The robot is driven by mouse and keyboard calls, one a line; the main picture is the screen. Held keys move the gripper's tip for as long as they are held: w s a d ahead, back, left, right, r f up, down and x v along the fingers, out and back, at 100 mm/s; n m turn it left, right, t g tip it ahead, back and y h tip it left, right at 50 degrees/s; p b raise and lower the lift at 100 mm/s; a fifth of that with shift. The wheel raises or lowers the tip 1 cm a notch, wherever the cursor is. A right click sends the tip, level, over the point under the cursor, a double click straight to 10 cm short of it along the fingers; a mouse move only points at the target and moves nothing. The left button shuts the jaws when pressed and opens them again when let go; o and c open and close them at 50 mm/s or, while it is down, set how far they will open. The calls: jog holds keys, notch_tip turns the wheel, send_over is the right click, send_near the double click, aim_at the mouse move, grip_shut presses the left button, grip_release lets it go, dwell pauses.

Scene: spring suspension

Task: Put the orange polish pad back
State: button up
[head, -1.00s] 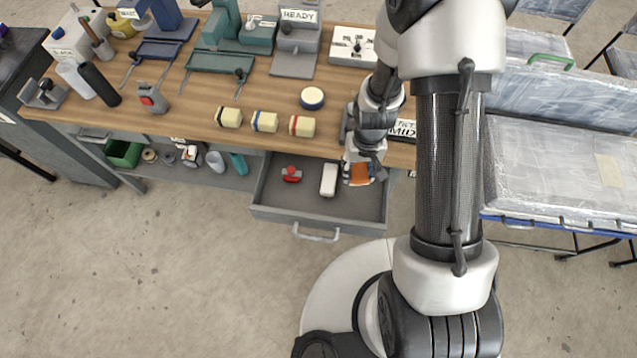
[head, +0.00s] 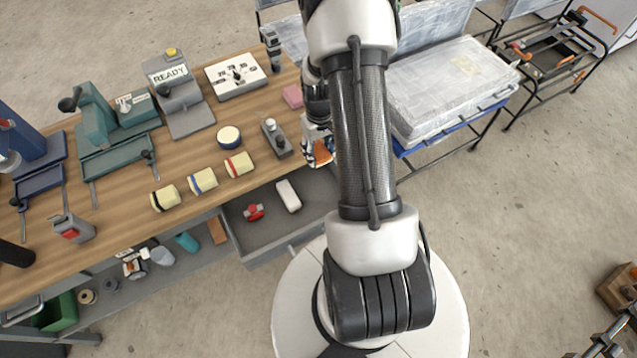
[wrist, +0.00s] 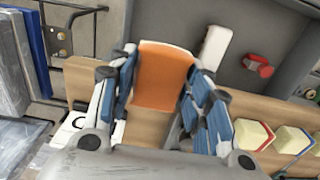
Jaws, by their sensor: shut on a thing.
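The orange polish pad (wrist: 163,75) is between the blue-padded fingers of my gripper (wrist: 165,92) in the wrist view. The fingers are shut on its two sides. In the head view my gripper (head: 318,150) and the pad (head: 322,153) are near the right end of the bench's front edge, by the right end of the open drawer (head: 270,238). My arm partly covers them there. The wrist view shows the pad above the bench edge, with the drawer (wrist: 255,25) beyond. I cannot tell its exact height.
The drawer holds a red part (head: 254,212) and a white block (head: 288,195). Yellowish blocks (head: 203,180) and a round tin (head: 229,137) stand on the bench (head: 130,185). A brownish-orange slab (head: 217,230) is on the shelf below. A wrapped stack (head: 440,85) stands at right.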

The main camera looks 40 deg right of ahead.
aim_at(319, 186)
notch_tip(319, 186, down, 17)
jog(key=b, duration=0.4)
jog(key=shift+w+a+f, duration=0.1)
jog(key=shift+f, duration=0.05)
jog(key=shift+b, duration=0.3)
jog(key=shift+f, duration=0.2)
jog(key=o, duration=1)
jog(key=shift+r, duration=0.1)
